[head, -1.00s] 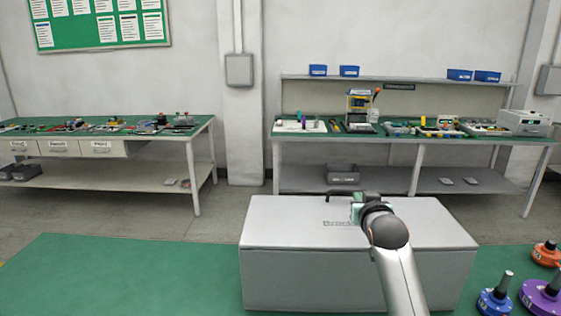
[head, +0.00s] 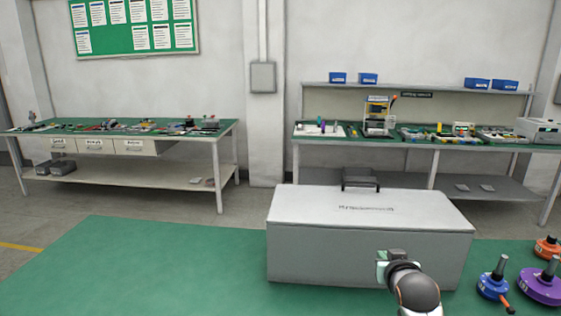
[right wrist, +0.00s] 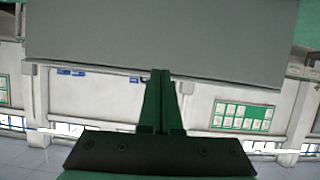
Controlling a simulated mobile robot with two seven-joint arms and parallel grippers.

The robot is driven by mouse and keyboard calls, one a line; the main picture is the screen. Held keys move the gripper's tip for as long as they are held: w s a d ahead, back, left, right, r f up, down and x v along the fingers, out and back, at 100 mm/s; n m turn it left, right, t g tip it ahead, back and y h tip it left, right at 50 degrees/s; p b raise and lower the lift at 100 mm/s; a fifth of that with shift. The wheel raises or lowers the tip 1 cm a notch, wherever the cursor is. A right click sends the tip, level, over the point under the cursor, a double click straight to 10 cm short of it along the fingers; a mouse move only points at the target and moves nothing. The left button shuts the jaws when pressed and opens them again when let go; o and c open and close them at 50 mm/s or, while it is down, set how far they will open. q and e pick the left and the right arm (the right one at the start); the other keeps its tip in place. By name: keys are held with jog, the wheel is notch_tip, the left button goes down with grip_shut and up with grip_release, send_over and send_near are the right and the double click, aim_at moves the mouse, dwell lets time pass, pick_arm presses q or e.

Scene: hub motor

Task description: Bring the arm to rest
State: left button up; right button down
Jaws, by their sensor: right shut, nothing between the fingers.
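My right gripper (head: 382,268) shows at the lower middle right of the head view, in front of the pale grey box. Its green fingers also show in the right wrist view (right wrist: 160,75), pressed together with nothing between them. The wrist of my right arm is behind it, and the rest of the arm is cut off by the bottom edge. My left gripper is not in view.
The large box (head: 310,252) stands shut on a green mat (head: 150,265). Orange, blue (head: 493,285) and purple (head: 545,286) motor-like parts lie on the right. Two cluttered workbenches (head: 218,165) stand behind. The mat on the left is clear.

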jog(key=s+f+g, duration=0.1)
jog(key=s+f, duration=0.4)
jog(key=s, duration=0.2)
jog(key=s+a+f+n+g, duration=0.1)
jog(key=s+f+g, duration=0.1)
jog(key=s+f, duration=0.3)
jog(key=s+f+g+y, duration=0.1)
jog(key=s+f+g, duration=0.1)
jog(key=s+f, duration=0.3)
jog(key=shift+s+a+f, duration=0.1)
jog(key=shift+s+f, duration=0.05)
jog(key=shift+s, duration=0.9)
jog(key=shift+s+a+f, duration=0.1)
jog(key=shift+s, duration=0.95)
jog(key=s+a+f+n+g, duration=0.1)
jog(key=s+g, duration=0.1)
jog(key=s, duration=0.8)
jog(key=s+a+f+n+g, duration=0.1)
jog(key=s+f+g, duration=0.15)
jog(key=s, duration=0.65)
jog(key=w+a+f+t+y, duration=0.1)
jog(key=w+a+f+t, duration=0.1)
jog(key=f, duration=0.3)
jog(key=w+a+f+t+y, duration=0.2)
jog(key=f+t, duration=0.1)
jog(key=f, duration=0.2)
jog(key=shift+a+f, duration=0.15)
jog(key=shift+f, duration=0.1)
